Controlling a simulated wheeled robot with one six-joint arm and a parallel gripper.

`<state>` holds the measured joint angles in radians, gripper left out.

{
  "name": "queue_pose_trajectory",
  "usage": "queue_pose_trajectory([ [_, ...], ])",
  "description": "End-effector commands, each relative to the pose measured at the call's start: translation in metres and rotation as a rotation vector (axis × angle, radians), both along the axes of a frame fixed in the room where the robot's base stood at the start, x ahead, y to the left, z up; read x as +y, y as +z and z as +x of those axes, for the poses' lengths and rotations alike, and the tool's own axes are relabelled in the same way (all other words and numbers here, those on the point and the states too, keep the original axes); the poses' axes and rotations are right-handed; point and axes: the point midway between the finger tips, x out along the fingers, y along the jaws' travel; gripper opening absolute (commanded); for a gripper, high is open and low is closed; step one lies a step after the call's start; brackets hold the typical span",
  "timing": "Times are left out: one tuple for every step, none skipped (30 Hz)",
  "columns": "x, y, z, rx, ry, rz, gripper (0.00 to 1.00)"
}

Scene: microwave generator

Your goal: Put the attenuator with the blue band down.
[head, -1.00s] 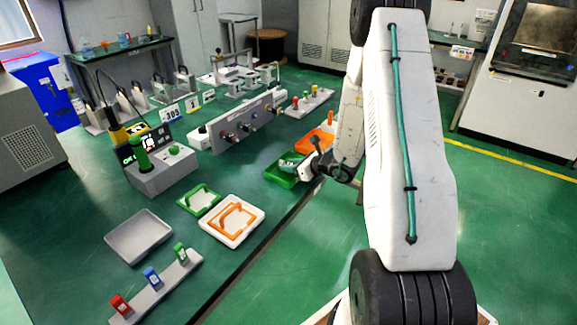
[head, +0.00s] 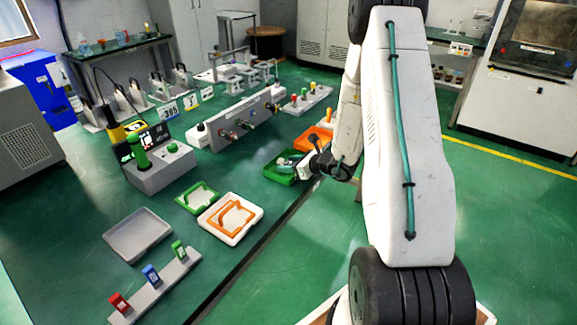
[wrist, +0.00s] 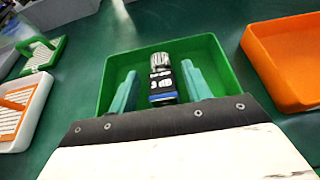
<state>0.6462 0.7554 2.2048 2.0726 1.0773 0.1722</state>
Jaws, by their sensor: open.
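The attenuator with the blue band (wrist: 162,78) is a dark cylinder with white markings and a ribbed silver end. In the wrist view it is inside the green tray (wrist: 112,64), lying or leaning; I cannot tell whether it touches the floor. Its blue band is at the end nearest my wrist. My gripper (wrist: 160,88) is open, with one teal finger on each side of the attenuator and a visible gap to both. In the head view my gripper (head: 290,161) is over the green tray (head: 279,176), and the attenuator cannot be made out there.
An orange tray (wrist: 290,65) stands right of the green tray. A white tray (wrist: 38,118) with an orange handle and a green-framed piece (wrist: 42,55) are at the left. A panel with knobs (head: 240,122) stands behind. A grey tray (head: 137,232) is empty.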

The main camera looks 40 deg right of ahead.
Motion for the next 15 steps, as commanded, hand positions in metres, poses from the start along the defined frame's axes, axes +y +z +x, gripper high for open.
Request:
queue_pose_trajectory([
  [0.000,0.006,0.000,-0.002,0.000,-0.003,0.49],
  [-0.002,0.008,-0.003,-0.002,-0.001,-0.001,0.49],
  [-0.005,0.010,-0.009,0.000,-0.004,-0.001,0.49],
  [-0.007,0.012,-0.015,-0.001,-0.005,-0.001,0.49],
  [-0.009,0.015,-0.020,-0.001,-0.004,0.000,0.49],
  [-0.012,0.019,-0.028,-0.001,-0.006,-0.001,0.49],
  [-0.014,0.021,-0.034,-0.001,-0.005,-0.001,0.49],
  [-0.017,0.024,-0.040,-0.001,-0.006,-0.001,0.49],
  [-0.019,0.028,-0.048,-0.001,-0.005,-0.001,0.49],
  [-0.021,0.030,-0.054,-0.001,-0.006,-0.001,0.49],
  [-0.023,0.033,-0.060,-0.001,-0.005,-0.001,0.49],
  [-0.026,0.036,-0.067,-0.001,-0.005,-0.001,0.49],
  [-0.028,0.038,-0.072,-0.002,-0.004,0.000,0.49],
  [-0.029,0.041,-0.077,-0.002,-0.004,0.000,0.49],
  [-0.031,0.043,-0.083,-0.002,-0.004,0.000,0.49],
])
